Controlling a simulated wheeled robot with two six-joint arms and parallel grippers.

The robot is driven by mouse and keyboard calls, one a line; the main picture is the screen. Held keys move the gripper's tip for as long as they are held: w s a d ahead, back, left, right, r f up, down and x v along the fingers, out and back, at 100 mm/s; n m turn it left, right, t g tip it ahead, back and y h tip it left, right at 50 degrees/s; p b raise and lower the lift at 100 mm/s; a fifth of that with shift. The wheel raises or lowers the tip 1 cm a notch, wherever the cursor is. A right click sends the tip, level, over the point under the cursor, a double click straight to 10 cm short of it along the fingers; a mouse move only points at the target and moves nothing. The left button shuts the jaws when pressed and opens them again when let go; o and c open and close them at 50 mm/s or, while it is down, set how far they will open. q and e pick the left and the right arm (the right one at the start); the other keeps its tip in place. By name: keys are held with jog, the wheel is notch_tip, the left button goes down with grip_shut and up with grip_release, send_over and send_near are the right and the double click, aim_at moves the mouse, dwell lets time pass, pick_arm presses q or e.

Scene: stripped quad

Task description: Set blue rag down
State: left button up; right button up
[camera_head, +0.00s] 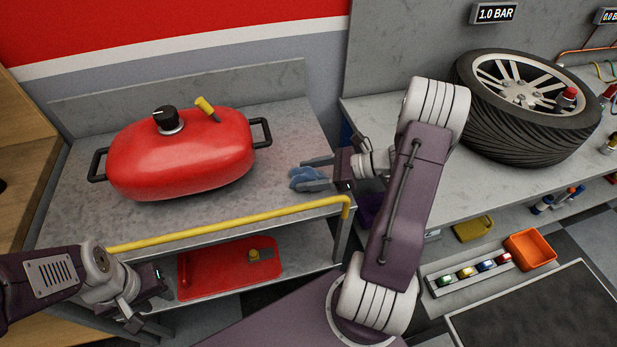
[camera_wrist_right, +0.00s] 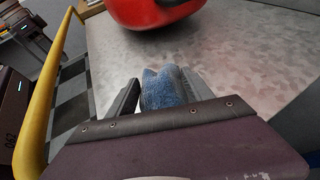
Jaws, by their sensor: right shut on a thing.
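The blue rag (camera_head: 309,178) is at the right end of the grey metal bench (camera_head: 270,190), right of the red tank. My right gripper (camera_head: 312,174) is shut on it. In the right wrist view the blue rag (camera_wrist_right: 162,88) shows between the two dark fingers, with the metal top around it. I cannot tell whether the rag touches the bench top. My left gripper (camera_head: 160,285) is at the lower left, in front of the bench and below the yellow rail; its fingers are too unclear to tell their opening.
A red tank (camera_head: 180,155) with black handles, a black knob and a yellow part stands on the bench. A yellow rail (camera_head: 230,222) runs along its front edge. A tire (camera_head: 525,105) lies on the right bench. An orange bin (camera_head: 530,249) is lower right.

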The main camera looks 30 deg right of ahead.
jog(key=shift+f, duration=0.35)
jog(key=shift+f, duration=0.2)
jog(key=o, duration=1.3)
jog(key=shift+s, duration=0.1)
jog(key=shift+r, duration=0.25)
jog(key=p+v, duration=0.1)
jog(key=v, duration=1.1)
